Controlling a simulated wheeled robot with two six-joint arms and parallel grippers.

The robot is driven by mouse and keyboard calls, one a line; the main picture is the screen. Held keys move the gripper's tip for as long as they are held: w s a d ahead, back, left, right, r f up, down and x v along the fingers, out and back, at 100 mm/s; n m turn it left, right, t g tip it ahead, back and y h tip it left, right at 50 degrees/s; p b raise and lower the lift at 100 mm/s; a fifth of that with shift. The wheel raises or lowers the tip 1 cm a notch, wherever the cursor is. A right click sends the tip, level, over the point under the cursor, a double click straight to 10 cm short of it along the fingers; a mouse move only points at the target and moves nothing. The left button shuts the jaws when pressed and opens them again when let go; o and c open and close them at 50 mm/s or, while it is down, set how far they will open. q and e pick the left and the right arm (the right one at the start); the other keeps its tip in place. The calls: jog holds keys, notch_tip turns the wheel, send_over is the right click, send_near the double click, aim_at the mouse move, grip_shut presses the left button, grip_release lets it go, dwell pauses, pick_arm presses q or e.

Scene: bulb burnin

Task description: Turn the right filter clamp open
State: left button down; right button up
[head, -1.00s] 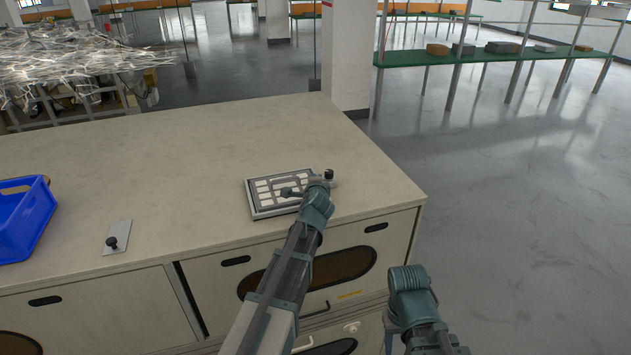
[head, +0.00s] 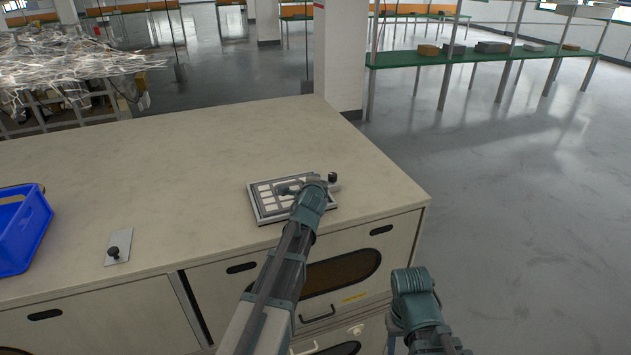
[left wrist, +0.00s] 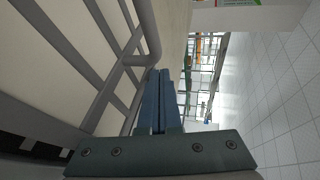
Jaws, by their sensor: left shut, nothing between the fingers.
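A flat grey-framed filter panel (head: 262,214) with pale cells lies near the counter's front edge. A black knob (head: 333,177) on a small pale plate stands at its right side and looks like the right filter clamp. My left gripper (head: 284,189) is over the panel, left of the knob and apart from it. My wrist hides part of the panel and plate. In the left wrist view its blue fingers (left wrist: 160,78) are shut and empty beside the panel's grey bars (left wrist: 95,50).
A similar plate with a black knob (head: 114,252) lies on the counter (head: 180,160) at left, near a blue bin (head: 22,240). The counter's right edge drops to open floor (head: 520,220). Drawers with handles are below. Green shelving (head: 470,56) stands far behind.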

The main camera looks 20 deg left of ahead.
pick_arm(q)
jog(key=shift+w+a, duration=0.35)
jog(key=shift+w, duration=0.05)
jog(key=shift+w+a, duration=0.15)
jog(key=shift+w, duration=0.8)
dwell(1.2)
jog(key=shift+d, duration=0.8)
jog(key=p+v, duration=0.4)
jog(key=v, duration=1)
jog(key=shift+r, duration=0.1)
